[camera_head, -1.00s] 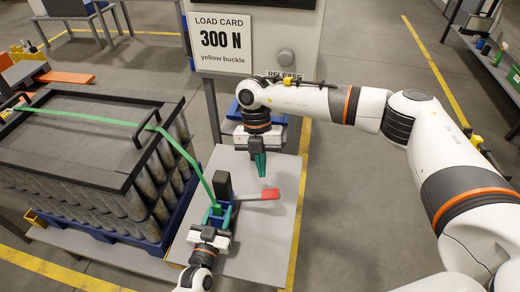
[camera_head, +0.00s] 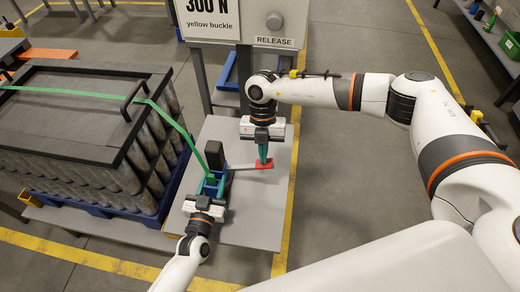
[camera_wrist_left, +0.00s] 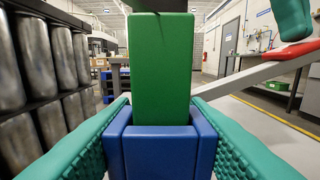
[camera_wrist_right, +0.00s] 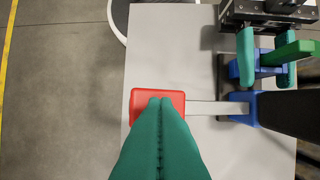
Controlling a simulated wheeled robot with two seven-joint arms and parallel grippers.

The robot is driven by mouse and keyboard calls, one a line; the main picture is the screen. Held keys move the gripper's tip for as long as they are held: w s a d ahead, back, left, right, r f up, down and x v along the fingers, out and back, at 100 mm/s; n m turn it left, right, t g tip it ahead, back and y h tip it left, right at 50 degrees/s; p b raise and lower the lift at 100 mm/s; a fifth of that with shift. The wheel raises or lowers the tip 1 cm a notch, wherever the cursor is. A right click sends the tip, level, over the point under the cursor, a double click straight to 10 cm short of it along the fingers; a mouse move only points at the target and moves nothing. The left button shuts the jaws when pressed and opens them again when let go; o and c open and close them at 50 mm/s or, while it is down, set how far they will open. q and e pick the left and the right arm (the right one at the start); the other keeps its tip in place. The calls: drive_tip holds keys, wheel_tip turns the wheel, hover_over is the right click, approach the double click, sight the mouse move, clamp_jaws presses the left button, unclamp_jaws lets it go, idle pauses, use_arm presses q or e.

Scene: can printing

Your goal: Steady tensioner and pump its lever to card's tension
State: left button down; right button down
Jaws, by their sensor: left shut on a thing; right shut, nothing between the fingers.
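The tensioner (camera_head: 214,160) stands on the grey table, with a blue base, a dark upright block and a green strap (camera_head: 185,132) running into it from the crate. My left gripper (camera_head: 210,187) is shut on the tensioner's blue body (camera_wrist_left: 160,150), which sits between its green fingers in the left wrist view. The lever (camera_head: 245,166) reaches out to the right and ends in a red handle (camera_wrist_right: 150,104). My right gripper (camera_wrist_right: 160,105) is shut and empty, its fingertips over the red handle; whether they touch it I cannot tell. The load card (camera_head: 212,16) reads 300 N, yellow buckle.
A strapped crate of cans (camera_head: 95,150) stands left of the table (camera_head: 250,225). A panel with a knob and a RELEASE label (camera_head: 274,41) rises behind the table. The table's front right is clear.

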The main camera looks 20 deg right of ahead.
sight(272, 161)
drive_tip(key=d+f+y, duration=0.1)
drive_tip(key=s+d+f+t+y, duration=0.1)
drive_tip(key=f, duration=0.1)
drive_tip(key=shift+s+f, duration=0.2)
drive_tip(key=shift+d+f+n+y, duration=0.15)
drive_tip(key=shift+f+n+y, duration=0.15)
drive_tip(key=shift+y, duration=0.2)
drive_tip(key=shift+t, duration=0.3)
drive_tip(key=r, duration=0.5)
drive_tip(key=shift+w, duration=0.25)
drive_tip(key=v, duration=0.9)
drive_tip(key=shift+r, duration=0.15)
drive_tip(key=shift+w+a, duration=0.15)
drive_tip(key=shift+a, duration=0.1)
idle(0.4)
